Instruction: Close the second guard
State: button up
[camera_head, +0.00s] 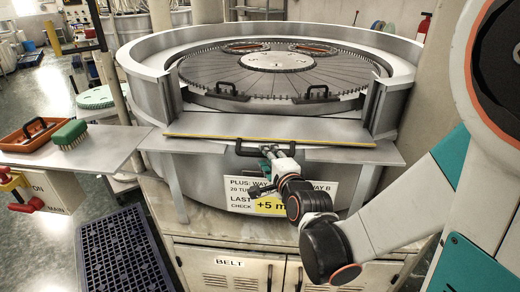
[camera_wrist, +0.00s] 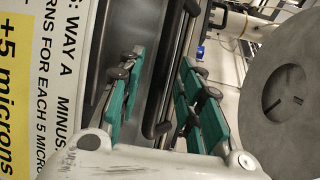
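A round grey lapping machine (camera_head: 150,95) fills the middle of the head view. At its front, a flat metal guard panel (camera_head: 270,128) with a yellow edge lies lowered, about level, across the gap in the rim. A black bar handle (camera_head: 245,150) shows below the panel. My gripper (camera_head: 268,153) is at that handle's right end, just under the panel. In the wrist view, my gripper (camera_wrist: 165,80) has its two green finger pads apart. A dark bar (camera_wrist: 178,75) runs between them; I cannot tell whether it touches either pad.
Two black handles (camera_head: 226,88) (camera_head: 318,92) stand at the plate's near edge. A label sheet (camera_head: 255,195) is on the machine's front. A left shelf (camera_head: 105,145) bears an orange tray (camera_head: 18,140) and green brush (camera_head: 70,133). A red switch (camera_head: 12,181) and dark blue crate (camera_head: 120,255) are below.

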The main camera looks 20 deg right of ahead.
jog(key=shift+w, duration=0.3)
grip_shut()
jog(key=shift+s+f, duration=0.1)
